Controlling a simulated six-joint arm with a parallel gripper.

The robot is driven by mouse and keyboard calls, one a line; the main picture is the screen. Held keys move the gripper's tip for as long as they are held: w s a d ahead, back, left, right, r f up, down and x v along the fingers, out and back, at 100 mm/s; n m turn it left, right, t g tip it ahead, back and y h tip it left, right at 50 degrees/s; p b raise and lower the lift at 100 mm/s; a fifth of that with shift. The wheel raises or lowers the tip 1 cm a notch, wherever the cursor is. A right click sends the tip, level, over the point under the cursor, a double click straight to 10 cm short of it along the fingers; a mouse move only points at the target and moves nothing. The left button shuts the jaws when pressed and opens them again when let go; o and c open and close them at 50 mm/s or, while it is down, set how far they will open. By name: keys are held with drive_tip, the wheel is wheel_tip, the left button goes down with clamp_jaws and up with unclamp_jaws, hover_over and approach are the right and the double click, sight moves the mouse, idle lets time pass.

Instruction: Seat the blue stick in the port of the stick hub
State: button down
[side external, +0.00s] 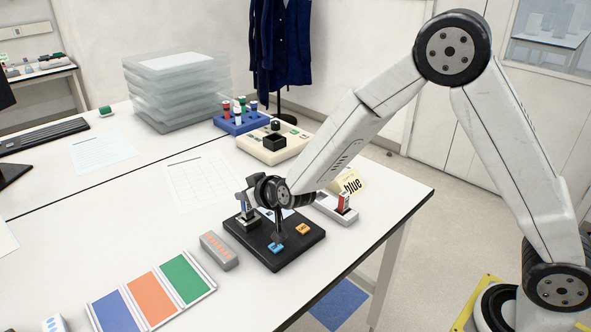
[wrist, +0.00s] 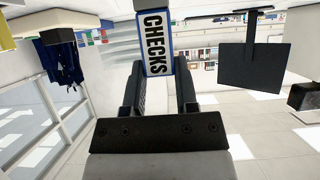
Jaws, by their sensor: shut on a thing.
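My gripper (wrist: 158,75) is shut on the blue stick (wrist: 157,42), whose white face with a blue border reads "CHECKS" in the wrist view. The stick sticks out beyond the fingertips. In the side view my gripper (side external: 253,190) is over the left back part of a black board (side external: 272,258); the stick there is too small and covered to make out clearly. The board carries a blue tag (side external: 276,248), an orange tag (side external: 303,229) and dark upright parts. I cannot tell which part is the stick hub's port, nor whether the stick touches it.
A grey block (side external: 219,250) and a striped colour card (side external: 151,293) lie left. A cream box (side external: 273,145) and blue rack (side external: 240,121) stand behind.

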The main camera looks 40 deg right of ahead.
drive_tip(key=shift+f, duration=1.35)
drive_tip(key=shift+c, duration=1.5)
unclamp_jaws()
drive_tip(key=shift+s+r, duration=0.1)
drive_tip(key=v, duration=0.7)
drive_tip(key=shift+s, duration=0.3)
drive_tip(key=shift+r, duration=0.1)
drive_tip(key=s+d+f+g, duration=0.1)
drive_tip(key=s+d+g, duration=0.3)
drive_tip(key=s, duration=0.5)
drive_tip(key=s+d+f+g, duration=0.1)
drive_tip(key=s+d+g, duration=0.4)
drive_tip(key=s, duration=0.5)
drive_tip(key=shift+s+d+g, duration=0.3)
drive_tip(key=shift+d, duration=0.45)
